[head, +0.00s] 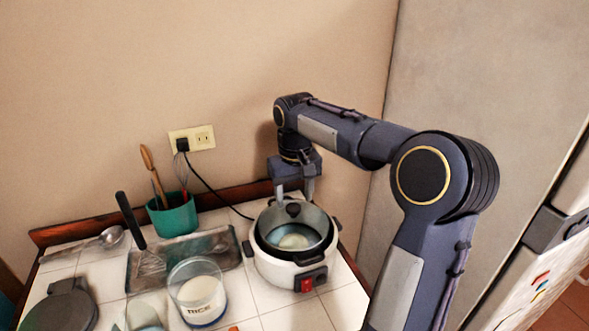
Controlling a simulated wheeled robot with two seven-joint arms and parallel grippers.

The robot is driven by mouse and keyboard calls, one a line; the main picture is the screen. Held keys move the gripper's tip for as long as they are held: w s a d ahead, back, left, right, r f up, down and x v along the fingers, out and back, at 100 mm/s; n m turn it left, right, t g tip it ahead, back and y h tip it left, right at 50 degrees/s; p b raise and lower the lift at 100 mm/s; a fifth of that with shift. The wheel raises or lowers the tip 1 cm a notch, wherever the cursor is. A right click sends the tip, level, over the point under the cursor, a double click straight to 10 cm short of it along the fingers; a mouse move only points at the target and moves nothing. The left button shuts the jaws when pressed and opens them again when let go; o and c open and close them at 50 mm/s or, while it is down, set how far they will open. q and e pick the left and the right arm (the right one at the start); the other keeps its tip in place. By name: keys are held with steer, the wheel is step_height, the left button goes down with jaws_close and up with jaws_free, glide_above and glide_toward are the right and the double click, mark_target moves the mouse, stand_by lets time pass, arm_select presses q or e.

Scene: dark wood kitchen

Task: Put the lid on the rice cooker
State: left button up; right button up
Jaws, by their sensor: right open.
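The white rice cooker (261,262) stands on the tiled counter, with a red switch on its front. Its dark inner pot shows, with something pale inside. A clear lid with a dark knob (293,208) is at the cooker's top, toward the back. The knob lies just below and between the fingertips of my right gripper (295,194). The gripper points down, with its fingers apart, not closed on the knob. The glass is hard to make out, so I cannot tell whether the lid sits flat or tilted on the rim. My left gripper is out of view.
A rice container (199,296) stands left of the cooker, in front of a metal tray (205,248). A green utensil pot (173,216) is at the back. A cord runs from the wall outlet (203,138) toward the cooker. A grey round object (62,308) lies front left.

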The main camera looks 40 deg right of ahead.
mark_target(295, 209)
step_height(295, 209, up, 12)
steer(key=f, duration=0.1)
steer(key=s+a+f+n+t+y, duration=0.1)
steer(key=s+a+f+t+y, duration=0.1)
steer(key=s+a+f, duration=0.5)
steer(key=s+a+f+t+y, duration=0.2)
steer(key=s+a+f+t, duration=0.1)
steer(key=s+a+f, duration=0.4)
steer(key=s+a, duration=0.3)
steer(key=s, duration=0.4)
steer(key=shift+s+a+f+n+p, duration=0.15)
steer(key=shift+s+f+n+p, duration=0.05)
steer(key=shift+f+n+p, duration=0.2)
